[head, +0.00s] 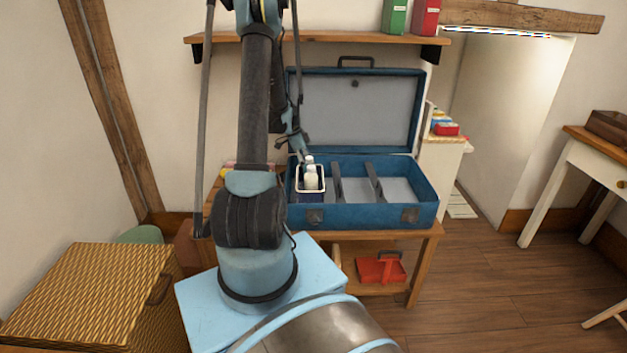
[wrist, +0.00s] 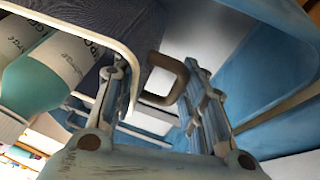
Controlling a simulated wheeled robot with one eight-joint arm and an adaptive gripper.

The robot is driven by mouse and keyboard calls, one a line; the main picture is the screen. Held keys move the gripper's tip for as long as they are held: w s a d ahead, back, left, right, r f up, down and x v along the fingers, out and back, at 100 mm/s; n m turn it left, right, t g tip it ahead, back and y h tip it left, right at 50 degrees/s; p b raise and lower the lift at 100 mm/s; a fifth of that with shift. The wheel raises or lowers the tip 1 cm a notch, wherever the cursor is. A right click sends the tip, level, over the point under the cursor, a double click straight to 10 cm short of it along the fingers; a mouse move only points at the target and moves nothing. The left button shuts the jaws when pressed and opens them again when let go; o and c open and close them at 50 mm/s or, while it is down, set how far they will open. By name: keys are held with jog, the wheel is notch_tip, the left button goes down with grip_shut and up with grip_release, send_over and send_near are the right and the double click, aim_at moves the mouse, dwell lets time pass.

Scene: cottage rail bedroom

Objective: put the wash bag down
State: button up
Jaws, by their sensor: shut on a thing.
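The wash bag (head: 310,197) is a small dark navy box with a cream rim, upright, with pale bottles standing in it. In the head view it is at the left compartment of the open blue suitcase (head: 375,216); I cannot tell if it touches the floor of it. My gripper (head: 302,155) is at the bag's back edge, mostly hidden by my arm. In the wrist view my gripper (wrist: 160,88) is shut on the bag (wrist: 121,52), with a brown loop handle (wrist: 182,80) between the fingers. Teal bottles (wrist: 40,72) show at the left.
Two dividers split the suitcase; its middle and right compartments are empty. The raised lid (head: 355,110) stands behind, under a wall shelf (head: 320,38). A wicker chest (head: 85,290) is left.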

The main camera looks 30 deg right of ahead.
jog(key=shift+f, duration=2.35)
jog(key=o, duration=1.3)
